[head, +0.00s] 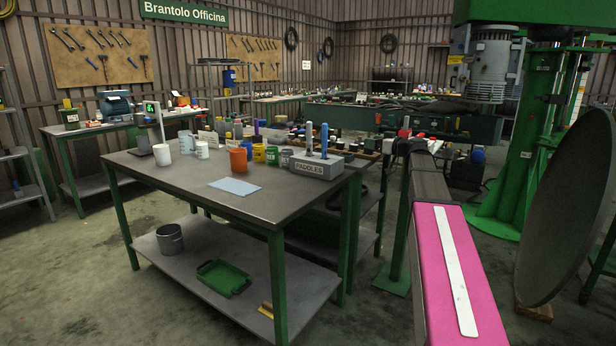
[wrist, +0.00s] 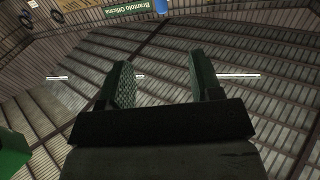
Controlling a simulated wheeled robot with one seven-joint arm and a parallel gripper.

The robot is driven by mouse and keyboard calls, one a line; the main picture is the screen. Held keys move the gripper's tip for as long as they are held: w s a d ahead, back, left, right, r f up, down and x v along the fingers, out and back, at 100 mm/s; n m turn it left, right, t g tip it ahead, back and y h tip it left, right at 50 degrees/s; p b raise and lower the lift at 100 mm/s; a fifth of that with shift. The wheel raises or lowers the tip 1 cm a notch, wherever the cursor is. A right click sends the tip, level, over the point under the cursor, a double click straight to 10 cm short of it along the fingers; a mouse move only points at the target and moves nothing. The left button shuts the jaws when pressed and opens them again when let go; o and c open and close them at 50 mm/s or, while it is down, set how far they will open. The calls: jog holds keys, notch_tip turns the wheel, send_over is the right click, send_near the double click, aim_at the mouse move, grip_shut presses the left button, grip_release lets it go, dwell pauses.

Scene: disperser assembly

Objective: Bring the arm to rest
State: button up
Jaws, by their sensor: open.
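My gripper (wrist: 163,82) shows in the wrist view with its two dark fingers spread apart and nothing between them. It faces up toward the corrugated ceiling (wrist: 220,60), well clear of any object.
A workbench (head: 185,185) with cups, jars and a grey PADDLES block (head: 316,165) stands at centre left. Its lower shelf holds a grey pot (head: 170,240) and a green tray (head: 223,278). A green machine (head: 525,150) and a large grey disc (head: 570,210) stand at right. Floor at lower left is free.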

jog(key=s+a+f+m+g+h, duration=0.25)
jog(key=s+f, duration=0.25)
jog(key=f, duration=0.5)
jog(key=s+a+f+m+g+h, duration=0.1)
jog(key=s+a+f+g, duration=0.3)
jog(key=f, duration=0.6)
jog(key=s+a+f+m+g+h, duration=0.1)
jog(key=s+a+f+h, duration=0.1)
jog(key=s+f, duration=0.5)
jog(key=s+d+f+m+g+h, duration=0.1)
jog(key=s+f+m+g+h, duration=0.3)
jog(key=s+f, duration=1.4)
jog(key=f+h, duration=0.1)
jog(key=h, duration=0.2)
jog(key=shift+s+d+m+g+h, duration=0.25)
jog(key=shift+m+g+h, duration=0.1)
